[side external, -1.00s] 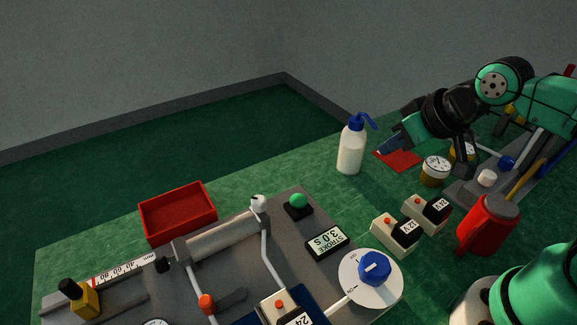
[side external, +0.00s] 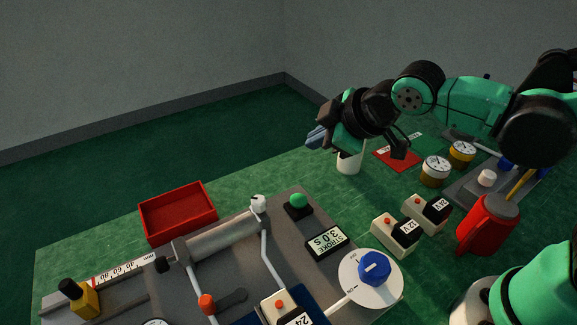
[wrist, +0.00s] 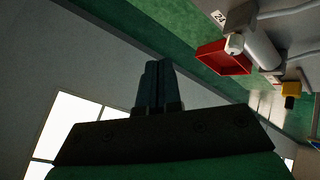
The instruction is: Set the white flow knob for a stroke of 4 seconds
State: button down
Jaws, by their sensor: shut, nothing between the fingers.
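A small white knob (side external: 258,203) sits at the right end of a grey cylinder (side external: 222,237) on the press plate; in the wrist view it shows as a white knob (wrist: 234,44) beside the red tray. A stroke display (side external: 326,241) reads "STROKE 3.0 s". Another white knob (side external: 487,177) stands on a grey plate at the right; I cannot tell which one sets the flow. My gripper (side external: 316,138) is shut and empty, raised above the far edge of the bench, well away from the white knobs. Its closed fingers show in the wrist view (wrist: 158,85).
A white bottle (side external: 350,162) stands partly hidden behind my gripper. A red tray (side external: 178,212), green button (side external: 298,200), blue knob on a white dial (side external: 375,266), 12V block (side external: 396,235) and red can (side external: 486,224) stand around.

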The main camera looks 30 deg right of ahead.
aim_at(303, 200)
jog(key=shift+w+a+n, duration=0.35)
jog(key=shift+a+n, duration=0.45)
jog(key=shift+a, duration=0.1)
jog(key=shift+f, duration=0.2)
jog(key=shift+f, duration=4.25)
jog(key=shift+r, duration=2.5)
jog(key=shift+d, duration=0.1)
